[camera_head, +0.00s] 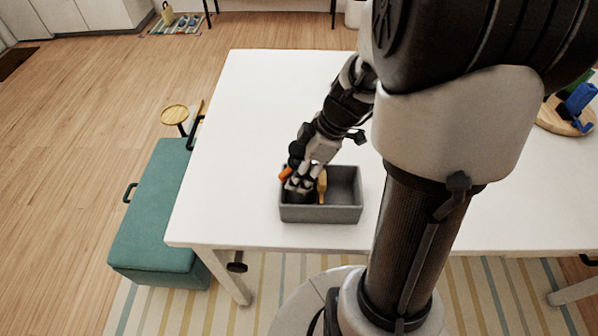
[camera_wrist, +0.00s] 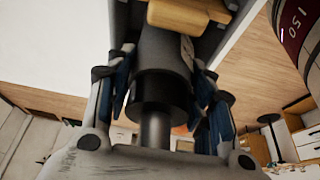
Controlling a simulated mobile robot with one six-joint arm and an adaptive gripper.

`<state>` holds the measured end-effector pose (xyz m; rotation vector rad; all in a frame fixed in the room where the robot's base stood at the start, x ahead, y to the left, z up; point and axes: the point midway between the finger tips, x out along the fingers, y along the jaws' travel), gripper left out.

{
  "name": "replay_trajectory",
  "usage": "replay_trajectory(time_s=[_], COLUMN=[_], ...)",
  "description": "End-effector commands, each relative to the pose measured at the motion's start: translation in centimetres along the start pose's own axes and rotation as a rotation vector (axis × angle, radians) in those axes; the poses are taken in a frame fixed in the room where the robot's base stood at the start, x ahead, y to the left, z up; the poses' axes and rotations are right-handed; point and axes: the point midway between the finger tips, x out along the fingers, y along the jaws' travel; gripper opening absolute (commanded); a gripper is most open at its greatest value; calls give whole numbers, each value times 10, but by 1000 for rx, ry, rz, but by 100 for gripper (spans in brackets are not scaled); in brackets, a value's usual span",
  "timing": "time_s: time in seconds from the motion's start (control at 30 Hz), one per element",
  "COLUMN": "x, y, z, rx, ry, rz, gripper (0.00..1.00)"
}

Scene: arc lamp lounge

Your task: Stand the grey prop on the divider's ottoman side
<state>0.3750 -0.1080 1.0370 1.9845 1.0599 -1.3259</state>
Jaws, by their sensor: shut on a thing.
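A grey crate (camera_head: 345,213) stands on the white table, its right part empty. My gripper (camera_head: 299,186) reaches into its left part, the side toward the teal ottoman (camera_head: 150,215). In the wrist view my gripper (camera_wrist: 160,95) is shut on the grey prop (camera_wrist: 162,55), a cylinder with a dark collar and a thinner stem. In the head view the prop is mostly hidden by my gripper. A yellow-tan piece (camera_head: 322,186) stands near the crate's middle, just right of my gripper, and shows in the wrist view (camera_wrist: 190,14). I cannot tell whether the prop touches the crate floor.
An orange thing (camera_head: 285,173) shows at the crate's left wall. A dark red thing marked 150 (camera_wrist: 297,32) is at the wrist view's right edge. The white table (camera_head: 255,100) is clear left of and behind the crate. A round wooden board (camera_head: 553,118) with blue and green things stands far right.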

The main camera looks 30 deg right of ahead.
Motion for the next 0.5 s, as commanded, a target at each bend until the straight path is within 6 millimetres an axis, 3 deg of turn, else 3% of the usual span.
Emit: replay_trajectory(time_s=[0.07,0.47,0.5], x=[8,10,9], y=[0,1,0], z=[3,4,4], rx=[0,-1,0], ry=[-1,0,-1], rz=[1,3,1], gripper=[6,6,51])
